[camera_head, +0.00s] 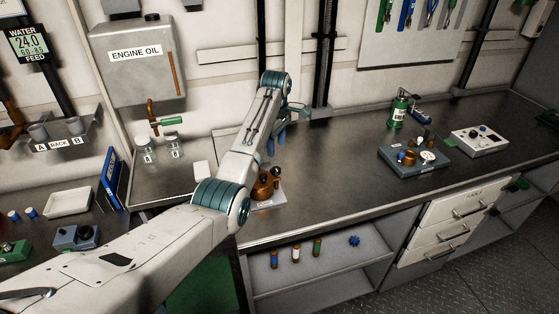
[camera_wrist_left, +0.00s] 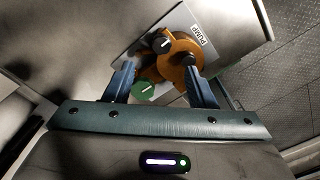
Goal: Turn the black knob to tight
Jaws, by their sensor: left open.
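A copper-coloured pump (camera_wrist_left: 180,58) sits on a pale plate labelled PUMP in the left wrist view. A black knob (camera_wrist_left: 160,45) with a white mark is on it, just beyond the fingertips. A green knob (camera_wrist_left: 143,92) shows between the fingers, nearer the palm. In the head view my left gripper (camera_head: 276,142) hangs over the bench behind the pump (camera_head: 266,186), which my forearm partly hides. My right gripper is out of view.
A grey block with fittings (camera_head: 415,157), a white control box (camera_head: 480,140) and a green bottle (camera_head: 398,110) stand on the right of the bench. The ENGINE OIL tank (camera_head: 137,75) hangs at left. The bench middle (camera_head: 335,165) is clear.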

